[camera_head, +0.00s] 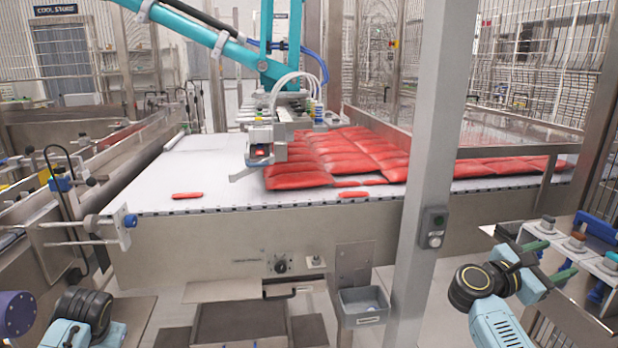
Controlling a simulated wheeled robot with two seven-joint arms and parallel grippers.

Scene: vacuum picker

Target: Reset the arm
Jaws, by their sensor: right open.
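My right gripper (548,260) is at the lower right, its two green-tipped fingers spread apart with nothing seen between them. It is in front of a panel (590,262) with several coloured knobs; I cannot tell whether the fingers touch it. Part of my left arm (88,318) shows at the lower left, but its gripper is not visible. A teal overhead picker arm (225,45) reaches down to a vacuum head (262,150) beside red packs (345,158) on the white conveyor (240,190).
A small grey bin (364,306) hangs below the conveyor. Loose red pieces (187,195) lie near the conveyor edge. Mesh fencing surrounds the cell.

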